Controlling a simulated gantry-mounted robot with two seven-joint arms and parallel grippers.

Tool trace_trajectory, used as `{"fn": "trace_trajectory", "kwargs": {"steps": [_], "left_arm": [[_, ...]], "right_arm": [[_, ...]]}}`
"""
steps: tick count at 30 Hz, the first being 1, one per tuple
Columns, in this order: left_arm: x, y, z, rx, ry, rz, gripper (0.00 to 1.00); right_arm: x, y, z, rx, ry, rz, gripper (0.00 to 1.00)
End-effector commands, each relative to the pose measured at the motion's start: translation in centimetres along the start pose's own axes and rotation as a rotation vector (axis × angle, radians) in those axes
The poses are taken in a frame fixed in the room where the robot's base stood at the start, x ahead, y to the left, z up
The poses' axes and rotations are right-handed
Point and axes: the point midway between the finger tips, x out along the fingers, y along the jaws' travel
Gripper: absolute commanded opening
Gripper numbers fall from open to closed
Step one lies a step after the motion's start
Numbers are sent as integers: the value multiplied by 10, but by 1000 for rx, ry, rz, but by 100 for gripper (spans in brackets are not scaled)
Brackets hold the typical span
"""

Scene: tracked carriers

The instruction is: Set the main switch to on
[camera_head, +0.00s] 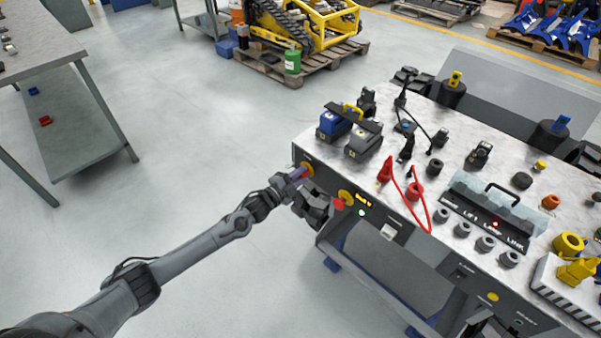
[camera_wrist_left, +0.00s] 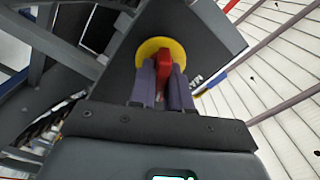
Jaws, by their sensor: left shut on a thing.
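The main switch (camera_wrist_left: 164,62) has a red handle on a round yellow plate, set in the dark front panel of the bench. In the head view its yellow plate (camera_head: 308,169) shows at the left end of the panel, partly hidden by my gripper. My left gripper (camera_head: 297,178) is at this switch, shut on the red handle. In the left wrist view, its two purple fingers (camera_wrist_left: 163,85) lie on either side of the handle. The exact angle of the handle is hard to read. My right gripper does not show.
A second yellow disc (camera_head: 346,197) with a red knob sits just right of my gripper, near a small lit lamp (camera_head: 361,212). The bench top (camera_head: 330,158) holds battery packs, red cables and several sockets. The floor to the left is clear.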

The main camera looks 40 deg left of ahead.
Motion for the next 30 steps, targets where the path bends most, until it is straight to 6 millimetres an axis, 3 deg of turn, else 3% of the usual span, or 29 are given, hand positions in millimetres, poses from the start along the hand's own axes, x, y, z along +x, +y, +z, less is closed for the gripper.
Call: {"fn": "trace_trajectory", "kwargs": {"steps": [15, 30], "left_arm": [[0, 1, 0, 394, -1, 0, 0], [0, 2, 1, 498, -1, 0, 0]], "right_arm": [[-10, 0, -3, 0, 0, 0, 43], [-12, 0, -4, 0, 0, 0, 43]]}}
